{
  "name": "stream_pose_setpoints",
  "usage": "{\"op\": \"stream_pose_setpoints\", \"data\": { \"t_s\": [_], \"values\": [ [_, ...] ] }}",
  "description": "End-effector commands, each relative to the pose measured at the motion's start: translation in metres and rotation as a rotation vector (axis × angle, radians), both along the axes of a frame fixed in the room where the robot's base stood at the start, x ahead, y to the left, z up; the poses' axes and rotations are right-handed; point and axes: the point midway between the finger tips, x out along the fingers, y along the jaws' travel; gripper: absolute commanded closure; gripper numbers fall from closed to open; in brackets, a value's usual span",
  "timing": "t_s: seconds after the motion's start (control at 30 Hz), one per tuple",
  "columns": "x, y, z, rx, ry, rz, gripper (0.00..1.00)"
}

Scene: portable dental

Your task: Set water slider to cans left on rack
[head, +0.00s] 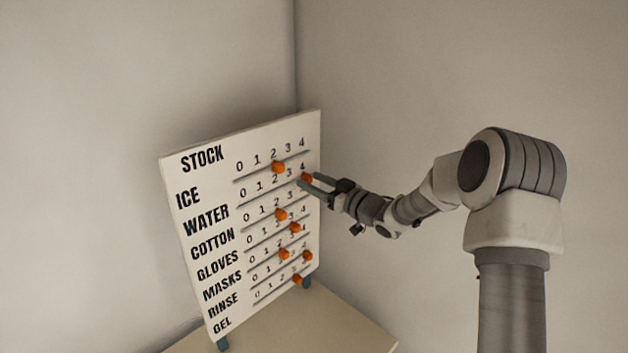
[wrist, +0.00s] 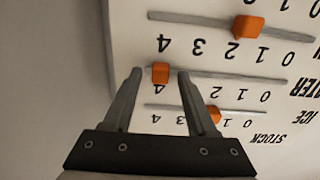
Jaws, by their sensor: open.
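The white stock board (head: 185,200) stands tilted, with labelled rows numbered 0 to 4. The water slider (head: 307,177), an orange knob on the second track, is at the 4 end in the head view. In the wrist view, where the board appears upside down, the water slider (wrist: 160,73) also lines up with 4. My gripper (head: 308,181) is open at the board's right side. In the wrist view, its fingertips (wrist: 158,72) are on either side of the knob, with gaps visible. Contact with the board cannot be judged. No cans or rack are in view.
The ice slider (wrist: 215,115) is near 2, close to my right finger in the wrist view. The cotton slider (wrist: 247,27) is also near 2. Several other orange knobs sit on lower tracks. The board stands on a beige table (head: 335,325) near a wall corner.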

Motion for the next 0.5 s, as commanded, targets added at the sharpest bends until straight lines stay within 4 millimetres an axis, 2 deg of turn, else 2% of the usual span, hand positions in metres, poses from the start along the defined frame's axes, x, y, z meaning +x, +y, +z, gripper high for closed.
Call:
{"op": "stream_pose_setpoints", "data": {
  "t_s": [0.27,0.5],
  "values": [
    [0.0009,0.0012,0.0,0.0,0.0,0.0,0.43],
    [0.0008,0.0011,0.0,0.0,0.0,0.0,0.86]
  ]
}}
